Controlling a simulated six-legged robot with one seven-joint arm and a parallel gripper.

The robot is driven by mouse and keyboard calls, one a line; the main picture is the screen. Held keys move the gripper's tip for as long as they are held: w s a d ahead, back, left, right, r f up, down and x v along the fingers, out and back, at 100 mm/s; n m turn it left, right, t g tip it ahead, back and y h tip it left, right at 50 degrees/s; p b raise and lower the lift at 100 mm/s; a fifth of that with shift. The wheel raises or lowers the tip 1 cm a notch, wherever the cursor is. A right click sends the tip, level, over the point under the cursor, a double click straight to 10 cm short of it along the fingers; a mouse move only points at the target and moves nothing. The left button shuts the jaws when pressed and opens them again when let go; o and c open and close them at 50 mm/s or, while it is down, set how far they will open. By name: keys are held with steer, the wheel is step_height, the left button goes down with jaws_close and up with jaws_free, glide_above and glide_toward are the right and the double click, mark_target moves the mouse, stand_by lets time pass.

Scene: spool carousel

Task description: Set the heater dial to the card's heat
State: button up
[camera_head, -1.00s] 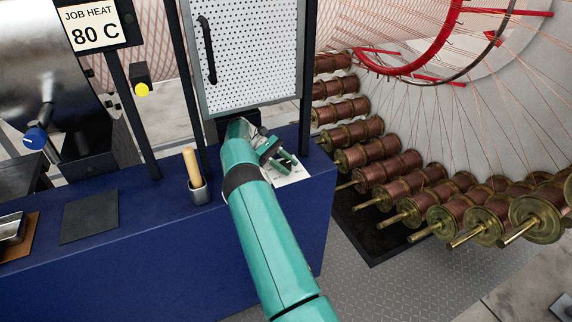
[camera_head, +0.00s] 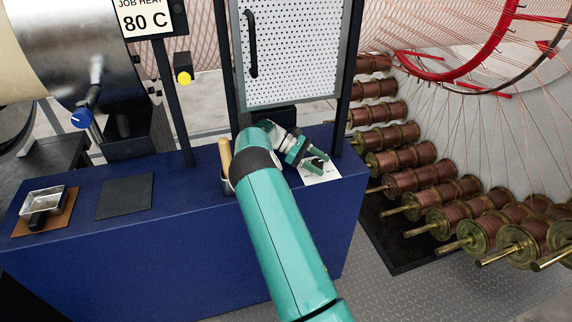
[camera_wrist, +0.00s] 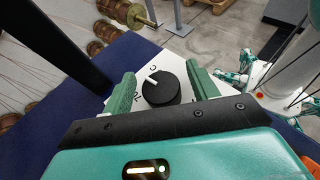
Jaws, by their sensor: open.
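The job heat card (camera_head: 146,20) at the upper left of the head view reads 80 C. The pointer aims to the upper left in the wrist view. My gripper (camera_wrist: 160,88) is open, with one green finger on each side of the dial and gaps visible between. In the head view my gripper (camera_head: 313,164) is over the white plate (camera_head: 325,174) at the bench's right end, and the dial is hidden.
The blue bench (camera_head: 150,240) carries a dark mat (camera_head: 125,197), a metal tray (camera_head: 45,201) and a cup with a wooden handle (camera_head: 225,160), partly behind my arm. A perforated panel (camera_head: 290,55) stands behind. Copper spools (camera_head: 412,180) line the right side.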

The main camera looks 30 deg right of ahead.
steer(key=n+t+h, duration=0.3)
steer(key=shift+n, duration=0.4)
steer(key=n+t+h, duration=0.2)
steer(key=n+t, duration=0.2)
steer(key=shift+t, duration=0.3)
steer(key=n+t, duration=0.4)
steer(key=t, duration=0.1)
steer(key=shift+w+h, duration=0.1)
steer(key=shift+h, duration=0.3)
steer(key=shift+n+t, duration=0.9)
steer(key=shift+n, duration=0.1)
steer(key=shift+n+t+y, duration=0.5)
steer(key=shift+n+t, duration=0.2)
steer(key=shift+t, duration=0.1)
